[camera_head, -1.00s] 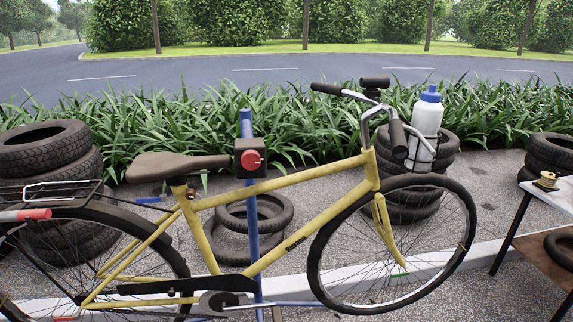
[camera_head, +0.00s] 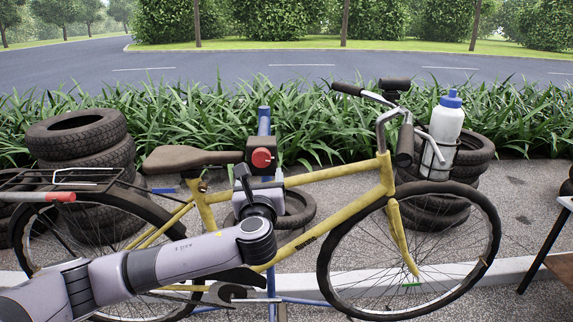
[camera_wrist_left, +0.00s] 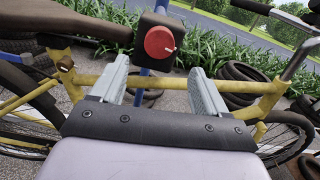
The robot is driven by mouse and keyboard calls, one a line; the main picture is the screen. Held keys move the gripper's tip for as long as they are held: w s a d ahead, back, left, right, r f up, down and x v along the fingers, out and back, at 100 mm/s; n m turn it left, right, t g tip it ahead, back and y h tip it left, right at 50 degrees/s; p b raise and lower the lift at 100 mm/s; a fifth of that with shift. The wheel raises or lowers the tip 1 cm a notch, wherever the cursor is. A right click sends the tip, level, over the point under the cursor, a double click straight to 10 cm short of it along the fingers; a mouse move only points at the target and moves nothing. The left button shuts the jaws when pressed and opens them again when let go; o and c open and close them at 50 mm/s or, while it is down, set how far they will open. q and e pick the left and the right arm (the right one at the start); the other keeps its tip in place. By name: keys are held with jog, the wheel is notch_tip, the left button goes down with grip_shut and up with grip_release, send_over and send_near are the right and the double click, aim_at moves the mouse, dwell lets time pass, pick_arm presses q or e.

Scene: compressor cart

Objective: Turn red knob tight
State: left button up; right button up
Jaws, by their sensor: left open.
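The red knob (camera_head: 262,158) sits on the front of a dark clamp block on the blue stand post (camera_head: 264,122). The clamp holds the yellow bicycle (camera_head: 340,206) by its top tube, near the saddle. In the left wrist view the red knob (camera_wrist_left: 159,42) lies just beyond and between the fingertips, with a small white mark on its right side. My left gripper (camera_wrist_left: 163,72) is open and empty, its two grey fingers apart. In the head view my left gripper (camera_head: 246,174) is just below the knob, partly hidden by its wrist. My right gripper is not in view.
Stacked tyres (camera_head: 80,140) stand at the left, and more tyres (camera_head: 440,180) stand behind the front wheel. A white bottle (camera_head: 442,136) is mounted by the handlebar. A table edge (camera_head: 565,203) shows at the far right. Grass lines the back.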

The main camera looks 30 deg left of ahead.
aim_at(261, 161)
pick_arm(q)
jog(key=shift+p+x, duration=0.35)
jog(key=shift+x, duration=3.2)
jog(key=shift+a, duration=0.1)
jog(key=c, duration=1)
